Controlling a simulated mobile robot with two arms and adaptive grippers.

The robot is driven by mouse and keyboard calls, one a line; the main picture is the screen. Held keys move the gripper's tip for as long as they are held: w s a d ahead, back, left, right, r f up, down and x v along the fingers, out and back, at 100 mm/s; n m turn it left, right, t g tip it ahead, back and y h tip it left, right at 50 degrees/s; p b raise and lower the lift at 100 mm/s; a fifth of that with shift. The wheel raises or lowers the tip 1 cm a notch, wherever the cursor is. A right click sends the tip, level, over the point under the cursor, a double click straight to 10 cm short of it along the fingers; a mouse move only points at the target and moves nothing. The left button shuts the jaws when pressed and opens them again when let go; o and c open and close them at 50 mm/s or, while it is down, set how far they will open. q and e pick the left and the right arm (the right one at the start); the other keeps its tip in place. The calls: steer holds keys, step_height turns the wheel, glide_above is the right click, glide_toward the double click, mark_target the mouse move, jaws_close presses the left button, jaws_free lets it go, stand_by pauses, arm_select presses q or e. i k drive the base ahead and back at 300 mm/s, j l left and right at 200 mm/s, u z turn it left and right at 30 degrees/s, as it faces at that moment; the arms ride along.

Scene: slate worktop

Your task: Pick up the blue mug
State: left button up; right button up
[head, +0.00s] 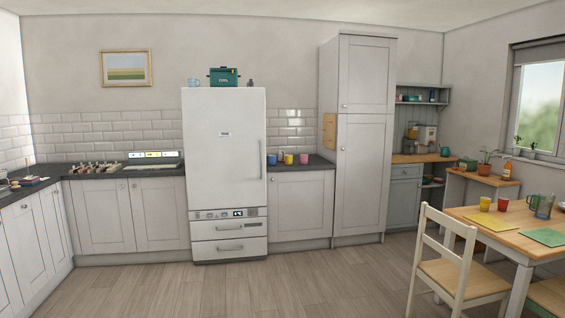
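A blue mug (272,159) stands on the dark slate worktop (316,166), just right of the white fridge. A yellow mug (288,159) and a pinkish-purple mug (304,159) stand to its right in a rough row. The blue mug is small and far off, so its handle is hard to make out. A teal mug-like item (444,151) is on the wooden top farther right. Neither of my grippers shows in the head view.
The white fridge (225,160) and tall cabinet (357,140) flank the mugs' worktop. A cream chair (457,270) and wooden table (500,222) stand at the front right. The wooden floor (230,285) before the fridge is clear.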

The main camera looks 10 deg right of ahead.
mark_target(271, 158)
steer(key=i+l+z, duration=0.35)
steer(key=i, duration=0.5)
steer(key=i+z, duration=0.4)
steer(key=i, duration=2.85)
steer(key=i+u, duration=0.1)
steer(key=i, duration=0.8)
steer(key=i+l+u, duration=0.15)
steer(key=i, duration=0.8)
